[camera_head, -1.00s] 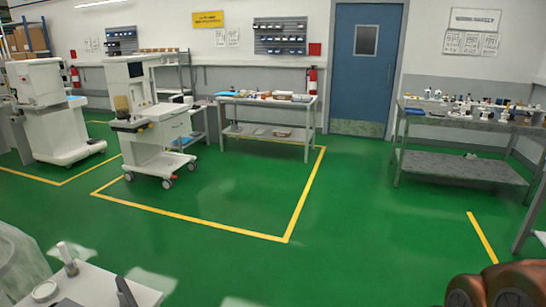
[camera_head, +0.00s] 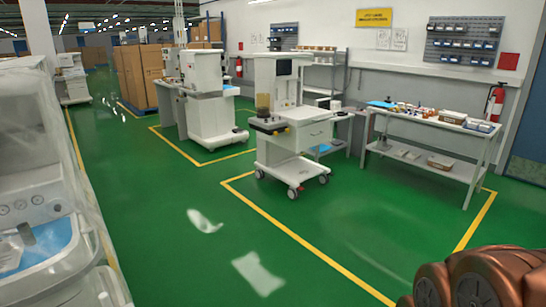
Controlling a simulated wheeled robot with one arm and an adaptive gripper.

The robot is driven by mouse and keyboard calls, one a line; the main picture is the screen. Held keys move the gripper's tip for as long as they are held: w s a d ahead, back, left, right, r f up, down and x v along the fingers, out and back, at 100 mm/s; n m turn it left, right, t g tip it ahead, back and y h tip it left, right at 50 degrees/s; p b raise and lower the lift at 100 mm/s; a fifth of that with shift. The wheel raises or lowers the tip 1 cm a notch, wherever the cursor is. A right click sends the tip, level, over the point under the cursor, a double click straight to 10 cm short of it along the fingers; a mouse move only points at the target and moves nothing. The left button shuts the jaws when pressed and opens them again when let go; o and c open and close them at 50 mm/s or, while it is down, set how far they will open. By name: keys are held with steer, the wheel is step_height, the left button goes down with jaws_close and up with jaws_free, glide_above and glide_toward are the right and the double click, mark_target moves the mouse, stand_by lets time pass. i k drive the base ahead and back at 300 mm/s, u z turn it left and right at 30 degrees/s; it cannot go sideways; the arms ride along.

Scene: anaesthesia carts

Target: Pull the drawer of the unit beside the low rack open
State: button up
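A white wheeled anaesthesia cart (camera_head: 292,125) stands on the green floor in the middle of the view. Its upper body has a drawer front (camera_head: 310,136) with a small dark handle, and it looks closed. A grey shelving rack (camera_head: 322,78) stands behind the cart against the wall, partly hidden by it. A second white cart (camera_head: 208,100) stands further left. I cannot tell for certain which unit and rack the task names. My gripper is out of view; only copper-coloured parts of my arm show at the bottom right.
A plastic-wrapped machine (camera_head: 40,200) is close at the left edge. A worktable (camera_head: 440,130) with small items stands right of the cart. Cardboard boxes (camera_head: 140,75) are stacked at the back left. The green floor in front of the cart is clear, with yellow lines.

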mark_target(309, 135)
steer(key=u, duration=0.2)
steer(key=i, duration=2.05)
steer(key=z, duration=0.25)
steer(key=i, duration=2.3)
steer(key=z, duration=0.25)
steer(key=i, duration=1.7)
steer(key=z, duration=0.15)
